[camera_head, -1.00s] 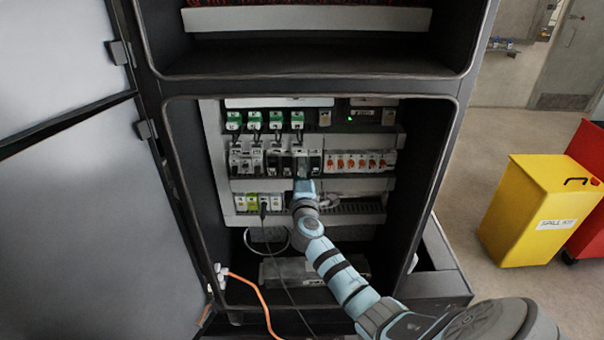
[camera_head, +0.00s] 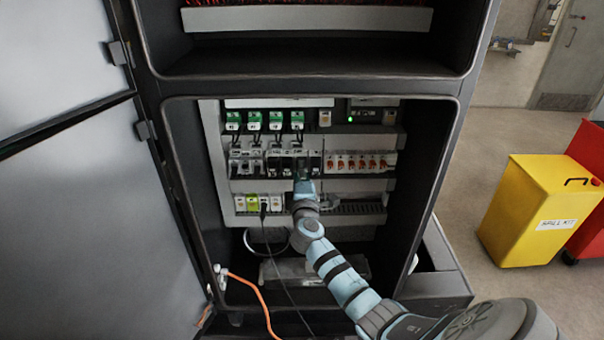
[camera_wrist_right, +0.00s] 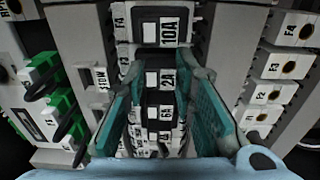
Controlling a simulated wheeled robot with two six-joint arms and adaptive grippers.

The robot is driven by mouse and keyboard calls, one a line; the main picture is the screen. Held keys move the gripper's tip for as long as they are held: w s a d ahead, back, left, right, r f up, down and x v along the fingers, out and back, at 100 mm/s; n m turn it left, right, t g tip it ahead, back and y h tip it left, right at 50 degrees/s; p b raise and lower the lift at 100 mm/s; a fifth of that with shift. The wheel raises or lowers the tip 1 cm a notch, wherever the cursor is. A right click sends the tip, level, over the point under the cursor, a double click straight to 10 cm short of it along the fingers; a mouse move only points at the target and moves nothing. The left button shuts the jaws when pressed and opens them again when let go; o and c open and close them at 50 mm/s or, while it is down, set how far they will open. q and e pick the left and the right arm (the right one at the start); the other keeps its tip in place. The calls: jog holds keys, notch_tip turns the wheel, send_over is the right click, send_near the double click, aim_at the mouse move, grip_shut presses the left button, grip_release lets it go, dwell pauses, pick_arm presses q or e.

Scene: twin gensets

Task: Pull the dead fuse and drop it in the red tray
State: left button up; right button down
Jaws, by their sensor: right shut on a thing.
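My right gripper (camera_head: 303,177) reaches into the open cabinet, at the middle row of dark fuse holders (camera_head: 285,163). In the right wrist view its teal fingers (camera_wrist_right: 162,82) stand on both sides of the fuse column. They are shut on the black fuse holder marked 2A (camera_wrist_right: 167,79), which appears still in line with its neighbours. A holder marked 10A (camera_wrist_right: 169,30) sits above it in that view, and one marked 6A (camera_wrist_right: 165,112) below. The fingertips are partly hidden in the head view. I see no red tray. My left gripper is out of view.
Green-topped modules (camera_head: 254,121) sit in the row above, and a strip of red-orange parts (camera_head: 360,162) lies to the right. An orange cable (camera_head: 262,300) and a black cable hang below. A yellow spill-kit bin (camera_head: 535,212) and a red bin stand outside at right.

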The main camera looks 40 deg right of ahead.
jog(key=shift+f, duration=0.1)
jog(key=p+v, duration=0.2)
jog(key=v, duration=0.5)
jog(key=shift+a, duration=0.2)
dwell(0.3)
dwell(0.4)
